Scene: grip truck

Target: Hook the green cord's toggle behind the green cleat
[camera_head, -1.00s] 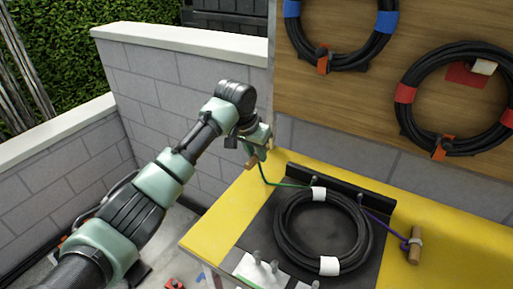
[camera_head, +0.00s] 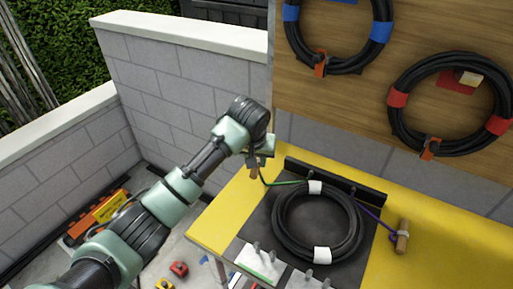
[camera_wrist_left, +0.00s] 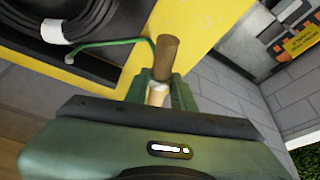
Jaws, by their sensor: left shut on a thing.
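My left gripper (camera_head: 258,160) is shut on the wooden toggle (camera_head: 254,174) of the green cord (camera_head: 287,183), above the yellow table's back left edge. In the left wrist view, the brown toggle (camera_wrist_left: 166,58) sticks out from between the fingers, with a pale band (camera_wrist_left: 157,93) at its lower part. The green cord (camera_wrist_left: 108,43) runs from it toward the black cable coil (camera_head: 284,235). A white plate (camera_head: 262,264) with upright pegs and a green edge lies at the table's front; whether it is the green cleat I cannot tell. My right gripper is out of view.
A purple cord ties to another wooden toggle (camera_head: 403,238) on the right of the yellow table (camera_head: 455,235). A black upright bar (camera_head: 335,178) stands behind the coil. Coils hang on the wooden board (camera_head: 350,105). A grey block wall (camera_head: 190,105) stands behind my left arm.

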